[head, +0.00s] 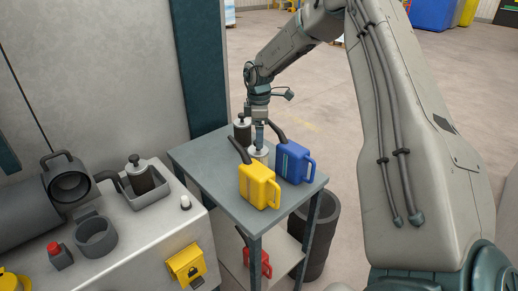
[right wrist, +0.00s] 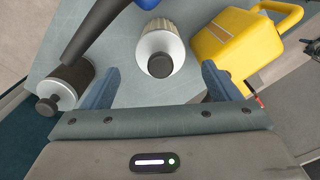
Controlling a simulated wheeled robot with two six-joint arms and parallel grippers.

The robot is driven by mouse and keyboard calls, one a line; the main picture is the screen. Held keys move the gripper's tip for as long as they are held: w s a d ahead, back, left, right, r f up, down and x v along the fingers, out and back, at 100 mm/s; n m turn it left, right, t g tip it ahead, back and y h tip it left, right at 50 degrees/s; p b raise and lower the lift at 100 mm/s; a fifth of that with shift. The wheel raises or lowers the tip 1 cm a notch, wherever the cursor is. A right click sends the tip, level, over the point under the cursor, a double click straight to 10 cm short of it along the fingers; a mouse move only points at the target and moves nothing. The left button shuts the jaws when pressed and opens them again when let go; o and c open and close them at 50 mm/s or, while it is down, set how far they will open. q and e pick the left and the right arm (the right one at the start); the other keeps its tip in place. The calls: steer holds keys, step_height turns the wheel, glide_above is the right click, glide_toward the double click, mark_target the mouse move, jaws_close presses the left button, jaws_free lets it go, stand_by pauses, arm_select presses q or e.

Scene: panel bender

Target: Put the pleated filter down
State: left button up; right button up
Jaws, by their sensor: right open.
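The pleated filter (right wrist: 160,32), a pale ribbed cylinder with a white end cap and black knob, stands on the grey cart top. In the head view its pale top (head: 259,153) shows under my right gripper (head: 260,138), which partly hides it. In the right wrist view my right gripper (right wrist: 158,72) is open, one finger on each side of the filter's knob end, with visible gaps. A dark-bodied filter (right wrist: 67,84) with a pale cap stands left of the gripper; it also shows behind it in the head view (head: 242,131). My left gripper is out of view.
A yellow jug (head: 258,186) and a blue jug (head: 293,162) stand close by on the cart (head: 210,160). A bench at left holds another dark filter (head: 138,174) in a tray (head: 150,194), and an open cylindrical housing (head: 70,187). A dark bin (head: 318,235) stands beside the cart.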

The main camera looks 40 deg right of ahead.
step_height(320, 180, up, 6)
steer(key=shift+f+b, duration=0.25)
steer(key=shift+b, duration=0.55)
steer(key=shift+r, duration=0.15)
steer(key=shift+d, duration=0.1)
